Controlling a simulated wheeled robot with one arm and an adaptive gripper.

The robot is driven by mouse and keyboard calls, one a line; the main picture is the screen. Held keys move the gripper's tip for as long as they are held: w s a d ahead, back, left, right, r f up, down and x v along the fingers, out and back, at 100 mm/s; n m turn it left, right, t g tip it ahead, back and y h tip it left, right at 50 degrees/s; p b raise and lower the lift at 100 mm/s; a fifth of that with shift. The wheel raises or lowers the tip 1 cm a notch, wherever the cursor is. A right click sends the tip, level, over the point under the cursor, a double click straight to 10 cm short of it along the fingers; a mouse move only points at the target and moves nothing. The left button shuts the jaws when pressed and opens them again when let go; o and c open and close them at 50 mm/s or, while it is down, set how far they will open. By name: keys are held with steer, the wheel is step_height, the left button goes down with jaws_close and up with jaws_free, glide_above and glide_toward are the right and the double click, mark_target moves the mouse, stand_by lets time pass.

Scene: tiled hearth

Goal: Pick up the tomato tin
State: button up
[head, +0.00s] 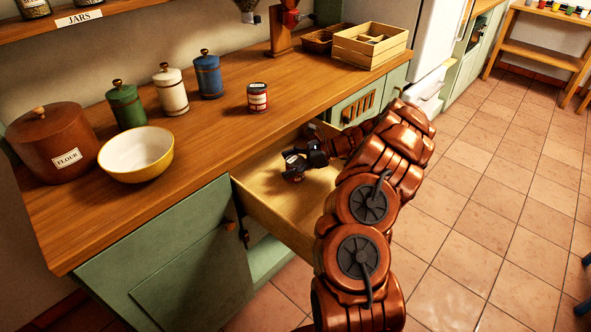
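A small tin with a red and pale label and a dark top (257,98) stands upright on the wooden counter, behind the open drawer; its lettering is too small to read. My gripper (293,166) is low inside the open drawer (268,203), pointing left.
The wooden counter (215,128) holds a yellow bowl (137,154), a brown flour pot (52,143), green, white and blue canisters, and a wooden crate (369,46) at the back right. The drawer walls surround my gripper. Tiled floor on the right is open.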

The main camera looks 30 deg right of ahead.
steer(key=c, duration=1.3)
steer(key=shift+c, duration=0.2)
